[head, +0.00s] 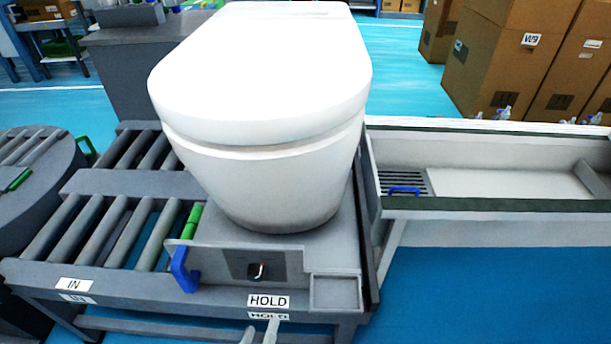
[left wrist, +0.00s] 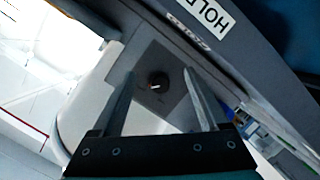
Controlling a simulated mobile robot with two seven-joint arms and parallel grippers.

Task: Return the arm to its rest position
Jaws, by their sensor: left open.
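My left gripper (head: 259,332) shows at the bottom edge of the head view, with only its fingertips visible, in front of the HOLD label. In the left wrist view my left gripper (left wrist: 158,73) has its two fingers apart, with nothing held between them. A black knob (head: 255,271) on a dark square panel sits on the front of the station; it also shows between the fingers in the left wrist view (left wrist: 158,81). The fingers look apart from the knob. The rest of my left arm is hidden below the head view. My right gripper is in neither view.
A white toilet (head: 262,120) stands on the station above the knob. A blue handle (head: 184,270) is left of the knob, and a small square tray (head: 335,291) is right of it. Rollers (head: 100,230) lie left, a long trough (head: 500,203) right. Blue floor is clear at lower right.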

